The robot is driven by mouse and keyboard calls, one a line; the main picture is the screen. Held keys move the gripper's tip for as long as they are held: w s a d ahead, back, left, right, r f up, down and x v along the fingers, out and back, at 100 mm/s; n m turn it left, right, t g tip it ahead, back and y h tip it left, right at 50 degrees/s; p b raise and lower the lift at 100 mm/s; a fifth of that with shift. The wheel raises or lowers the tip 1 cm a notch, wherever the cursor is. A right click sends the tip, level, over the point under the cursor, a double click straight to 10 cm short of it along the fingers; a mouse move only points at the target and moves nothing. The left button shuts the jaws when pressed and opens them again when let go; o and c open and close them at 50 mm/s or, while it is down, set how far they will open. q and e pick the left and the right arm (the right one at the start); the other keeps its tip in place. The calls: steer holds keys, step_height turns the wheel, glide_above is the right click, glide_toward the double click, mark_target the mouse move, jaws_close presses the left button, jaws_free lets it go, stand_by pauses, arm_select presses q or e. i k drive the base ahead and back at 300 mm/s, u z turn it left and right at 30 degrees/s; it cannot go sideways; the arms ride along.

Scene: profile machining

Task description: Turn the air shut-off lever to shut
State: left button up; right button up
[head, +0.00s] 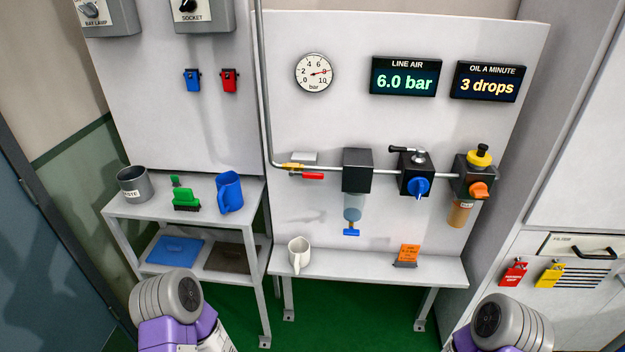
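The likely air shut-off lever is a red handle (313,176) on the back panel, left of centre in the head view. It sits at a brass valve (291,166) near the bend of the grey air pipe (335,169). The red handle lies roughly level, along the horizontal pipe run and just below it. Neither gripper shows. Only grey and purple parts of my arms show at the bottom left and bottom right, well below the lever, and nothing of mine touches it.
Right of the lever hang a black filter unit (357,165), a regulator with blue knob (418,187) and an oiler (478,176). The display (405,77) reads 6.0 bar.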

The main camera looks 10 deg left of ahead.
mark_target(310, 174)
steer(key=k, duration=1.2)
steer(key=u, duration=0.45)
steer(key=i, duration=1.75)
steer(key=z, duration=0.85)
